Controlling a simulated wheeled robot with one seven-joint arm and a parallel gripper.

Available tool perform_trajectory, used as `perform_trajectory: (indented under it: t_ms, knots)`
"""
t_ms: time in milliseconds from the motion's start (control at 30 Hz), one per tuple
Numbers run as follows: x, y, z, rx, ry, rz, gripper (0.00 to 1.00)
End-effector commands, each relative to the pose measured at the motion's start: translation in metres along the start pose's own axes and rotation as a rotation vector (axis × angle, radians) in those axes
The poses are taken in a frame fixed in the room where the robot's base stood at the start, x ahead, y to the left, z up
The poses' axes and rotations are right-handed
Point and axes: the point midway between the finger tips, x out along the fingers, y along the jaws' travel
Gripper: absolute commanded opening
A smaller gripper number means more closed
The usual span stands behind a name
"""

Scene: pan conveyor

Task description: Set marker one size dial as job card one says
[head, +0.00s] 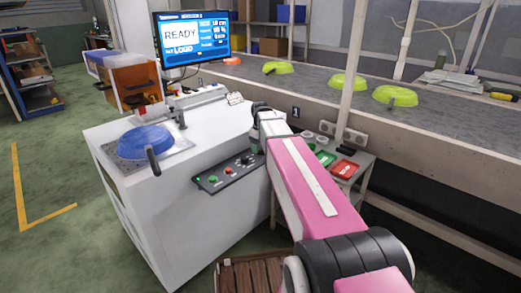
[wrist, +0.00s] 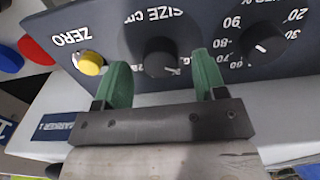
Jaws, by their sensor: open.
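The size dial (wrist: 160,57) is a dark round knob under upside-down "SIZE CM" lettering on the dark control panel (wrist: 110,25). My gripper (wrist: 162,68) is open, with one green finger on each side of the dial. I cannot tell whether either finger touches it. The dial's setting is not readable. A blue "MARKER 1" label (wrist: 65,127) shows below the panel in the wrist view. In the head view my gripper (head: 254,140) is at the panel and mostly hidden by my pink arm. A small card (head: 235,98) stands on the white machine; its writing is too small to read.
A yellow ZERO button (wrist: 89,63) is left of the dial, and another knob (wrist: 264,45) with a number scale is right. The monitor (head: 192,38) reads READY. A blue pan (head: 145,139) lies on the machine. Green pans (head: 346,82) lie on the conveyor behind a post (head: 353,60).

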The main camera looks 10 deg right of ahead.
Motion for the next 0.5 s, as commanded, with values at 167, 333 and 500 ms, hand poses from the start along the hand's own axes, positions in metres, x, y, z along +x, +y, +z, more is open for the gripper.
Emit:
perform_trajectory:
  t_ms: [167,333,500]
  knots:
    - [0.013,0.0,0.0,0.0,0.0,0.0,0.65]
    - [0.015,0.0,0.0,0.0,0.0,0.0,0.65]
    - [0.015,0.0,0.0,0.0,0.0,0.0,0.65]
